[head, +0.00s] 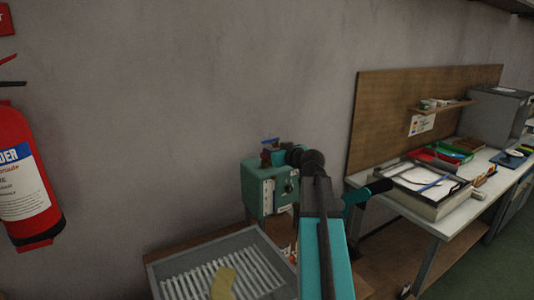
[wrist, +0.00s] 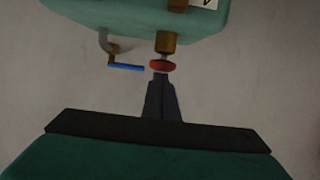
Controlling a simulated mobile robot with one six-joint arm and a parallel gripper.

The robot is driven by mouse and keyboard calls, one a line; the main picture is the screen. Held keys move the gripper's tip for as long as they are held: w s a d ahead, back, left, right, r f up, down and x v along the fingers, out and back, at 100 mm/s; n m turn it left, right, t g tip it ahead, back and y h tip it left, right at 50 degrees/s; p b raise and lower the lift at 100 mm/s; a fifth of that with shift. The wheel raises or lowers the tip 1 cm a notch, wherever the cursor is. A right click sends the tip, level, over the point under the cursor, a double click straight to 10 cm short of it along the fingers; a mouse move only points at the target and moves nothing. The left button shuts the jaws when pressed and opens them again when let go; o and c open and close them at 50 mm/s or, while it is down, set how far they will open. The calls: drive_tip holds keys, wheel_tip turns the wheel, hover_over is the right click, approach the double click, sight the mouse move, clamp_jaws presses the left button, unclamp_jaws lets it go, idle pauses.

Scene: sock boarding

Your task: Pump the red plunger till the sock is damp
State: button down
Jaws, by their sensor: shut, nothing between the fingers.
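The red plunger (wrist: 162,66) is a small red knob on a brass stem on the teal box (wrist: 140,15), seen at the top of the wrist view. A blue-handled lever (wrist: 126,68) is beside it. My gripper (wrist: 160,78) is shut and empty, its tips right at the knob's face; I cannot tell whether they touch. In the head view the teal box (head: 262,188) is against the wall, my wrist beside its top. A yellowish cloth (head: 222,284), likely the sock, lies on a slatted tray (head: 172,262); its dampness cannot be told.
A fire extinguisher (head: 22,180) hangs on the left wall. At right a workbench (head: 480,192) holds a tray with white sheets (head: 425,178), coloured bins (head: 447,153) and a grey cabinet (head: 497,115). The wall above the tray is clear.

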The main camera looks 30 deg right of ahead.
drive_tip(key=shift+f, duration=0.15)
drive_tip(key=s+r+b, duration=0.2)
drive_tip(key=s+r, duration=0.4)
drive_tip(key=s, duration=0.3)
drive_tip(key=shift+s+a+r, duration=0.3)
drive_tip(key=shift+s+r, duration=0.05)
idle(0.4)
idle(0.5)
